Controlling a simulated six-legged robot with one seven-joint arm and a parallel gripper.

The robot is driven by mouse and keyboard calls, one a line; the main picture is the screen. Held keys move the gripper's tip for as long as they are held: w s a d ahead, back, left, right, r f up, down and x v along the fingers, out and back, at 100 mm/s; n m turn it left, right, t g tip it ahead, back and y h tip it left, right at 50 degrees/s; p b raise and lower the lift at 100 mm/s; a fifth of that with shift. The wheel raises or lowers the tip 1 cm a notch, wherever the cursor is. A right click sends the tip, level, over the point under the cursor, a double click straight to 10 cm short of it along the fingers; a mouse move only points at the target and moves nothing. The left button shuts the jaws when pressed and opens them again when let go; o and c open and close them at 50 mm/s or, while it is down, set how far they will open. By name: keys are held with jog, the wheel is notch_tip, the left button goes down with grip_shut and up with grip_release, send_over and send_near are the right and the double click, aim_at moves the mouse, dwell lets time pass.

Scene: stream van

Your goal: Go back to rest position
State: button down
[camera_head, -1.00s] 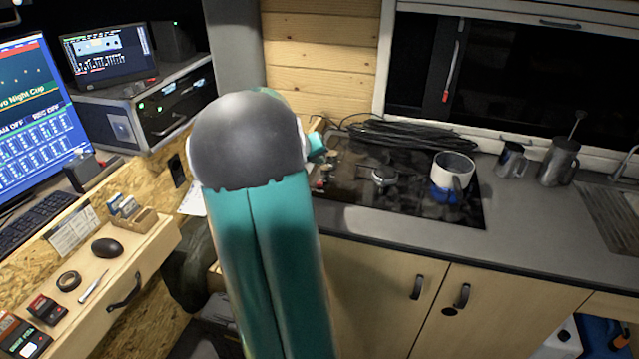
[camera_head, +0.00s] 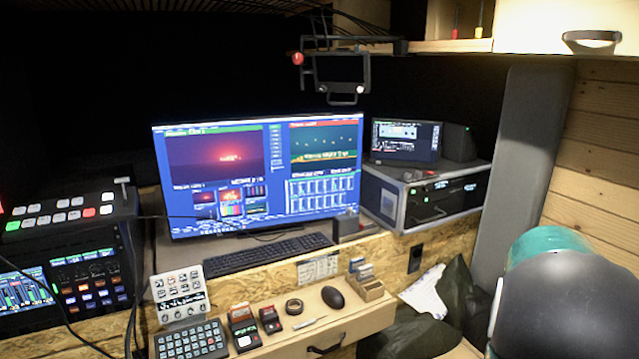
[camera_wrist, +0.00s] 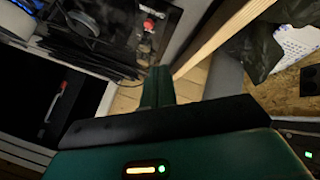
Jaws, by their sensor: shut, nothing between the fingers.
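My gripper (camera_wrist: 158,72) shows in the wrist view as green fingers sticking up past a black edge. The fingers are together with nothing between them. The green housing below them has a lit orange and green indicator. In the camera on my body, a dark rounded joint and teal part of my arm fill the lower right corner. The gripper itself is out of that view.
The desk has a monitor (camera_head: 262,180), keyboard (camera_head: 268,254), mouse (camera_head: 333,297) and pulled-out drawer (camera_head: 350,330). A rack case (camera_head: 400,202) stands beside a grey pillar (camera_head: 520,150).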

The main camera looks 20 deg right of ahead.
jog(key=w+a+r+n+t+y, duration=0.1)
jog(key=w+a+r, duration=0.1)
jog(key=a, duration=0.7)
jog(key=w+a+r+n+t+y, duration=0.1)
jog(key=a+r+n+t, duration=0.1)
jog(key=a, duration=0.6)
jog(key=w+a+r+n+t+y, duration=0.1)
jog(key=w+a+r, duration=0.1)
jog(key=a, duration=0.7)
jog(key=s+a+n+t+y, duration=0.1)
jog(key=s+a+n+y, duration=0.1)
jog(key=a, duration=1)
jog(key=s+a+n+y, duration=0.3)
jog(key=s+a, duration=0.4)
jog(key=a, duration=0.5)
jog(key=shift+s+f+n+t, duration=0.2)
jog(key=shift+f+n+t, duration=0.15)
jog(key=shift+n, duration=0.25)
jog(key=shift+d, duration=0.15)
